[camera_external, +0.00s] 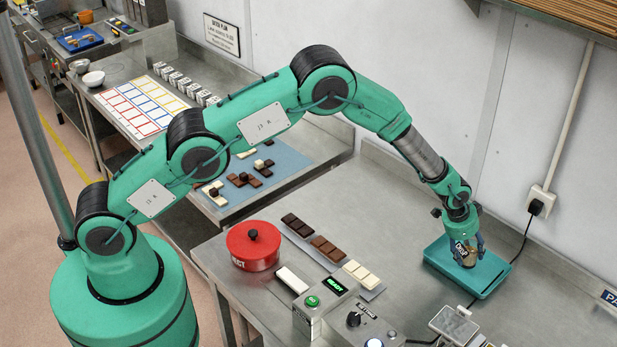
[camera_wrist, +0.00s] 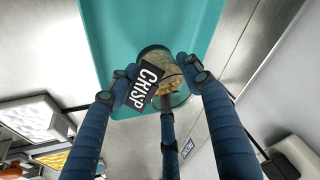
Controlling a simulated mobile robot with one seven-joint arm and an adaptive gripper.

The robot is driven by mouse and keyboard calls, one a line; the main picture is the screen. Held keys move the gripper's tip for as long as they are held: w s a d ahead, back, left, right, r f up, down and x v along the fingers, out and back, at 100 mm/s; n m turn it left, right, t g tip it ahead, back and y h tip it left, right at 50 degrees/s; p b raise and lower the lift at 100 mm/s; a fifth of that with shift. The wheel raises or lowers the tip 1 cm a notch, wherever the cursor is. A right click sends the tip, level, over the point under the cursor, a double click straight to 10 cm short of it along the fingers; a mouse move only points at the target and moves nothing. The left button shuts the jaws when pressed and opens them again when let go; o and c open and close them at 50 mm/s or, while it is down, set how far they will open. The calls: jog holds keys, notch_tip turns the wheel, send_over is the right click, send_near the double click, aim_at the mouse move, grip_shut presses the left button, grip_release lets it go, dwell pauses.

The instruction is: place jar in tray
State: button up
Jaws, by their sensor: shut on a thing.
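The jar (camera_external: 469,260) has tan contents and a black label reading "CRISP". It also shows in the wrist view (camera_wrist: 158,58), between the blue fingers of my gripper (camera_wrist: 160,88). My gripper (camera_external: 468,246) is shut around the jar, its fingers pointing down. The teal tray (camera_external: 491,283) lies on the steel table under my gripper and fills the top middle of the wrist view (camera_wrist: 110,45). The jar is over the inside of the tray. I cannot tell whether its base touches the tray floor. The fingers hide part of the jar.
A red pot (camera_external: 253,247) and chocolate bars (camera_external: 328,248) lie left of the tray. A control box with a READY display (camera_external: 335,285) and a white mould (camera_external: 453,324) stand nearer the front. A cable runs from the wall socket (camera_external: 541,202) behind the tray.

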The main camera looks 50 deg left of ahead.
jog(key=shift+f, duration=0.65)
jog(key=shift+f, duration=0.2)
jog(key=o, duration=1.2)
jog(key=shift+o, duration=0.2)
jog(key=shift+r, duration=0.2)
jog(key=shift+r, duration=0.15)
jog(key=b+v, duration=0.1)
jog(key=v, duration=1)
jog(key=shift+a+r, duration=0.15)
jog(key=shift+r, duration=0.1)
jog(key=shift+s+r, duration=0.1)
jog(key=shift+s, duration=0.05)
